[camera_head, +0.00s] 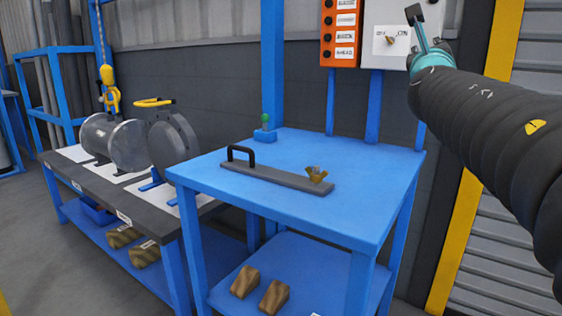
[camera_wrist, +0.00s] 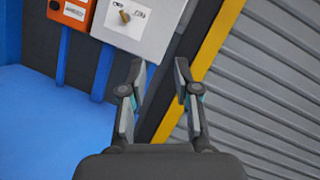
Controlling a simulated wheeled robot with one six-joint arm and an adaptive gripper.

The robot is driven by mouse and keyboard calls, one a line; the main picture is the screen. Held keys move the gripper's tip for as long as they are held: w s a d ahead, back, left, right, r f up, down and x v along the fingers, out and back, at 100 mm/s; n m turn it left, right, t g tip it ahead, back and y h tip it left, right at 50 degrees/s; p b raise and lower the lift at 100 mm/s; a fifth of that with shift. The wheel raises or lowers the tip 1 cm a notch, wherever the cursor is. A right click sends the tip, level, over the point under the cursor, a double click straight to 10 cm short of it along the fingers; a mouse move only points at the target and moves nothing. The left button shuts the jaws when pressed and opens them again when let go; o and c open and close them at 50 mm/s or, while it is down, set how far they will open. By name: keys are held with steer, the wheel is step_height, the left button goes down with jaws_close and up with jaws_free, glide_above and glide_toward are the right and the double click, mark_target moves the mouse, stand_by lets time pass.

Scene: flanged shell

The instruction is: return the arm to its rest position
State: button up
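My arm comes in from the right side of the head view, and my gripper (camera_head: 420,30) is at its far end, in front of the grey switch box. In the wrist view my gripper (camera_wrist: 159,75) shows two fingers spread apart with nothing between them. Behind the fingers are a yellow post and a grey ribbed shutter. My gripper is up in the air, above and to the right of the blue table (camera_head: 365,210), and touches nothing that I can see.
A grey bar with a black handle (camera_head: 275,176) and a brass wing nut (camera_head: 316,175) lies on the blue table. A flanged shell (camera_head: 130,143) stands on the left bench. An orange button panel (camera_head: 340,30) and a switch box (camera_head: 390,38) are behind. A yellow post (camera_head: 458,240) stands at right.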

steer(key=s+d+f+m+g, duration=0.2)
steer(key=s+f+m+g, duration=0.1)
steer(key=f+m, duration=0.55)
steer(key=s+d+f+m+g+h, duration=0.1)
steer(key=s+f+m+g, duration=0.3)
steer(key=f+m, duration=0.4)
steer(key=s+d+f+m+g, duration=0.2)
steer(key=s+f+m+g, duration=0.1)
steer(key=f+m, duration=0.55)
steer(key=s+a+f+m+g+y, duration=0.4)
steer(key=s+a+f+m+y, duration=0.5)
steer(key=s+a+f, duration=0.8)
steer(key=shift+s+a+f+m, duration=0.4)
steer(key=shift+s+f+m, duration=0.75)
steer(key=shift+m, duration=0.35)
